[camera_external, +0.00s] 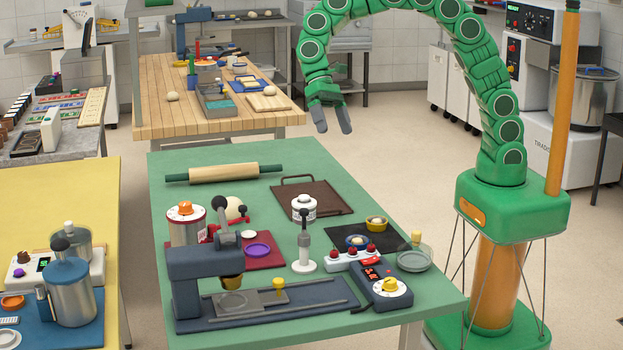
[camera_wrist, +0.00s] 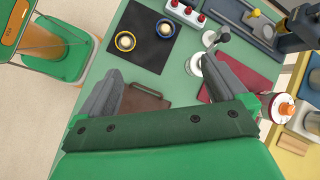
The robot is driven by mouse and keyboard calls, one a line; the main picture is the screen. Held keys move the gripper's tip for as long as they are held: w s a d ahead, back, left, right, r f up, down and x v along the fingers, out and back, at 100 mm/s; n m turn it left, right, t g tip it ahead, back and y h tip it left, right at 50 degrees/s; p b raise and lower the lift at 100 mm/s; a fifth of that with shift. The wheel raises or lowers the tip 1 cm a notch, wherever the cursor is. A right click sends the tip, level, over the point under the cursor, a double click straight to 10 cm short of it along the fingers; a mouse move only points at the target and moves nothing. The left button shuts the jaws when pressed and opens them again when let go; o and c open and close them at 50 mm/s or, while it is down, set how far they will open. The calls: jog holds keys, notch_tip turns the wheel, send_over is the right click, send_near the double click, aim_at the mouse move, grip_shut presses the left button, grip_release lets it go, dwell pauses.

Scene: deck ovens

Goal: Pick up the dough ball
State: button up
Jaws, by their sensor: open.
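Smaller pale balls sit in a yellow-rimmed bowl (camera_external: 376,222) and a blue-rimmed bowl (camera_external: 358,241); the wrist view also shows the yellow-rimmed bowl (camera_wrist: 117,41) and the blue-rimmed bowl (camera_wrist: 166,18). My gripper (camera_external: 332,116) is open and empty, high above the table's far side, apart from everything; its fingers spread in the wrist view (camera_wrist: 168,75).
A rolling pin (camera_external: 224,173) and a brown tray (camera_external: 312,198) lie toward the far edge. A dark press (camera_external: 205,275), a white stand (camera_external: 304,255) and a control box (camera_external: 381,287) crowd the near side. The wooden table (camera_external: 165,118) behind holds another pale ball (camera_external: 172,96).

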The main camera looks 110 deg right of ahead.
jog(key=w+d+f+m+y, duration=0.2)
jog(key=w+d+f, duration=0.1)
jog(key=w, duration=0.6)
jog(key=m+t+y, duration=0.4)
jog(key=m, duration=0.3)
send_near(232, 207)
jog(key=shift+d+f, duration=0.2)
jog(key=shift+f, duration=0.5)
jog(key=shift+w+d+f, duration=0.1)
jog(key=shift+d+f, duration=0.2)
jog(key=shift+f, duration=0.15)
jog(key=shift+w+a+f+m, duration=0.15)
jog(key=shift+a+f, duration=0.15)
jog(key=shift+a, duration=0.3)
jog(key=shift+w+a+f+m, duration=0.15)
jog(key=shift+a+f, duration=0.15)
jog(key=shift+a, duration=0.3)
jog(key=shift+x, duration=2.45)
jog(key=shift+s, duration=0.15)
jog(key=c, duration=1.2)
